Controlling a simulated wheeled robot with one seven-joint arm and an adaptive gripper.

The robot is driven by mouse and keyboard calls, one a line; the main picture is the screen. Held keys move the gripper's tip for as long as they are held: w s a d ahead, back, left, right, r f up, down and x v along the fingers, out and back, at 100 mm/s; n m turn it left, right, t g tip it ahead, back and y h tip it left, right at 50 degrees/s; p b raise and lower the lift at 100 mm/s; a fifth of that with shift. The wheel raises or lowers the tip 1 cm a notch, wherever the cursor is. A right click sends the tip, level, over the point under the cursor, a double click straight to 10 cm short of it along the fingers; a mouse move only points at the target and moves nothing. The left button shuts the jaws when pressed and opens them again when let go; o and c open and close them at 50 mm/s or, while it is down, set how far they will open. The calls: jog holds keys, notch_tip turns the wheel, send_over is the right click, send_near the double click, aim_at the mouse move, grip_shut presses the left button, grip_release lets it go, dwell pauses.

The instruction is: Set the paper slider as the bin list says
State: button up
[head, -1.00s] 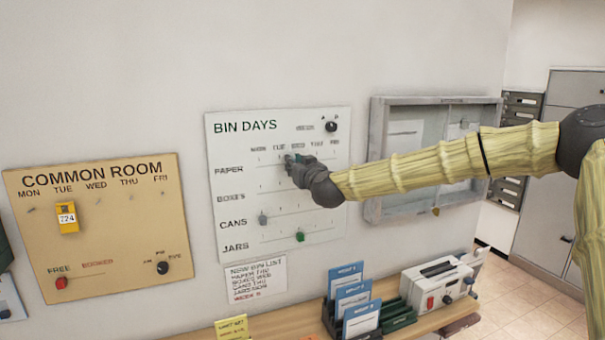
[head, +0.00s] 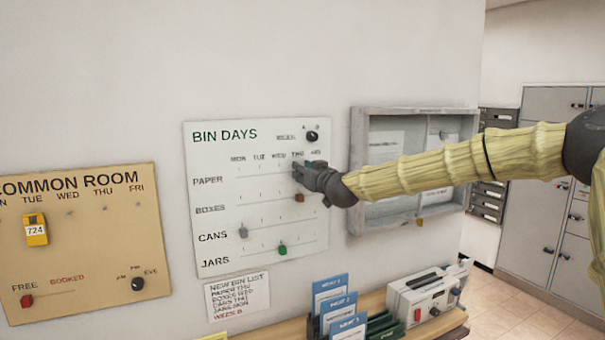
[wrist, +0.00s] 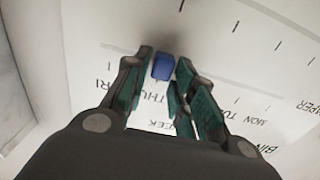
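The white BIN DAYS board (head: 215,160) hangs on the wall, with rows PAPER, BOXES, CANS and JARS under weekday marks. My gripper (head: 300,172) is at the PAPER row, under THU. In the wrist view, where the board appears upside down, the blue paper slider knob (wrist: 163,67) sits between the fingertips of my gripper (wrist: 164,62), in line with the THU label. In the head view my gripper hides the knob. The bin list (head: 237,296) is a white note below the board; its first line appears to read PAPER THU.
Other sliders on the board are brown (head: 299,197), grey (head: 243,231) and green (head: 282,249). A black week knob (head: 312,136) is at top right. The COMMON ROOM board (head: 90,255) is left, a grey-framed case (head: 358,190) right. A shelf (head: 290,329) with card holders stands below.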

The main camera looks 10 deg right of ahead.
jog(key=shift+o, duration=0.7)
jog(key=shift+s, duration=0.1)
jog(key=s+d, duration=0.2)
jog(key=s, duration=0.9)
jog(key=shift+s+d, duration=0.2)
jog(key=shift+s, duration=0.1)
